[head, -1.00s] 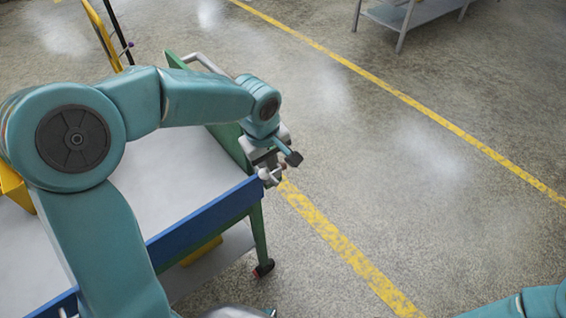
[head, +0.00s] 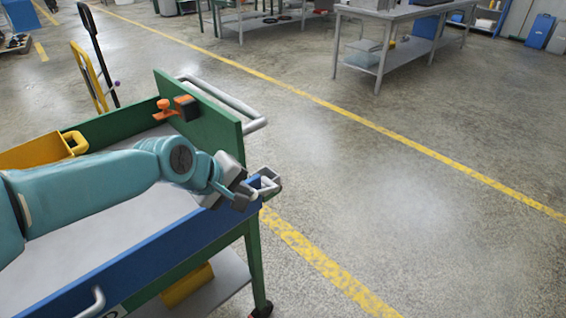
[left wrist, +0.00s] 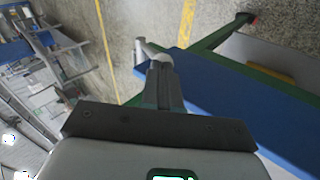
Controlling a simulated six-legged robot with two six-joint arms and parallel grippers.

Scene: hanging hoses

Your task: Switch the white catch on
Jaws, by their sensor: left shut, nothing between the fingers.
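A small white lever-like piece (left wrist: 150,48), which looks like the catch, shows in the left wrist view at the corner of the blue panel (left wrist: 225,90). In the head view a pale piece (head: 267,187) shows at the same end of the blue side of the cart. My left gripper (head: 255,185) is shut and empty, right beside this piece. In the left wrist view its fingers (left wrist: 163,85) reach up to the white piece and partly cover it. I cannot tell whether they touch. My right gripper is not in view.
Open floor (head: 400,220) lies to the right. Grey workbenches (head: 395,25) stand farther back.

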